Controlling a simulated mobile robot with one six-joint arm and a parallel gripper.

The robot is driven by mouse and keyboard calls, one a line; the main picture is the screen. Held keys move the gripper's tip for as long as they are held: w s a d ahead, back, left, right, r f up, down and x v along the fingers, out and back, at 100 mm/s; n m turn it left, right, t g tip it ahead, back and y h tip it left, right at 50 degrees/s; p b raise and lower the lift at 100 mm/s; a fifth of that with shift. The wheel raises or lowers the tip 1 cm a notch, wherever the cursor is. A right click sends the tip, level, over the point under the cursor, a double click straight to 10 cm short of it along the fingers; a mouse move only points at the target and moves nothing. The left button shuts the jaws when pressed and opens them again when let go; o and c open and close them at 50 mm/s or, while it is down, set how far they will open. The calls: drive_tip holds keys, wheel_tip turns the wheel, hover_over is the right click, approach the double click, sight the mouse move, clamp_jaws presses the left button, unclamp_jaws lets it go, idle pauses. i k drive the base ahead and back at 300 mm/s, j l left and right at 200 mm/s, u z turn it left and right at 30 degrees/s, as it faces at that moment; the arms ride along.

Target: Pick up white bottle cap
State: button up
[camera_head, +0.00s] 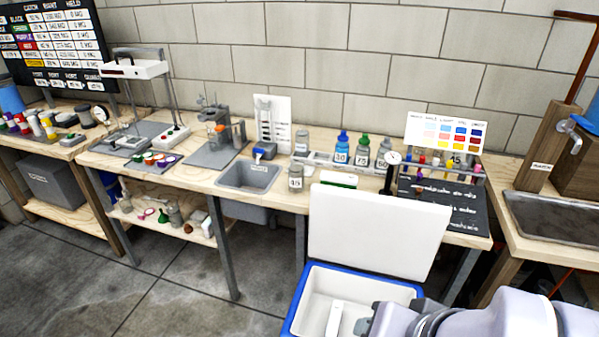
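I cannot single out a white bottle cap with certainty. A small jar (302,144) with a pale grey-white top stands upright at the back of the middle bench. A labelled grey jar (295,179) with a pale lid stands near the bench's front edge, right of the sink. Bottles with a blue cap (342,137) and a green cap (362,141) stand to their right. My arm enters at the lower right, over the cooler and well apart from these jars. My gripper's fingers are not clearly visible. A pale upright piece shows inside the cooler; I cannot tell what it is.
The blue-and-white cooler (290,322) stands open in front of the bench, its raised white lid (378,232) hiding part of the bench edge. A grey sink (249,178) is set in the bench. A black board and a tube rack crowd the right end.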

sight(297, 168)
drive_tip(key=i+j+z, duration=0.2)
drive_tip(key=j, duration=0.55)
drive_tip(key=i+j+z, duration=0.2)
drive_tip(key=j, duration=0.5)
drive_tip(key=j+z, duration=0.2)
drive_tip(key=j, duration=0.55)
drive_tip(key=i+j+z, duration=0.5)
drive_tip(key=i+j, duration=0.65)
drive_tip(key=i, duration=0.15)
